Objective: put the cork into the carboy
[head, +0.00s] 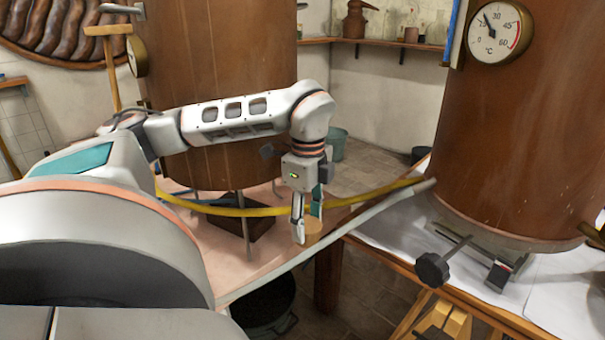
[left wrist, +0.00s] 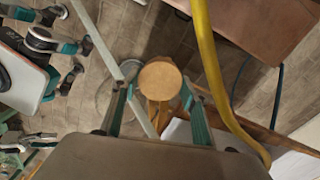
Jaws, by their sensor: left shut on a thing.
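My left gripper (head: 307,228) hangs pointing down near the middle of the head view. It is shut on the cork (head: 314,234), a tan piece partly hidden by the fingers. In the left wrist view the cork's round, light-brown face (left wrist: 160,80) shows between the two teal fingers. The cork is held in the air, above the floor and a pale bar. A faint clear round outline (left wrist: 104,98) shows left of the cork in the left wrist view; it may be the carboy, but I cannot tell. No carboy is clear in the head view.
A yellow hose (head: 240,211) runs behind my left gripper. A large brown vat (head: 525,130) with a dial stands right, on a wooden table (head: 465,308). Another vat (head: 225,55) stands behind my arm. A dark bucket (head: 264,306) is on the floor below.

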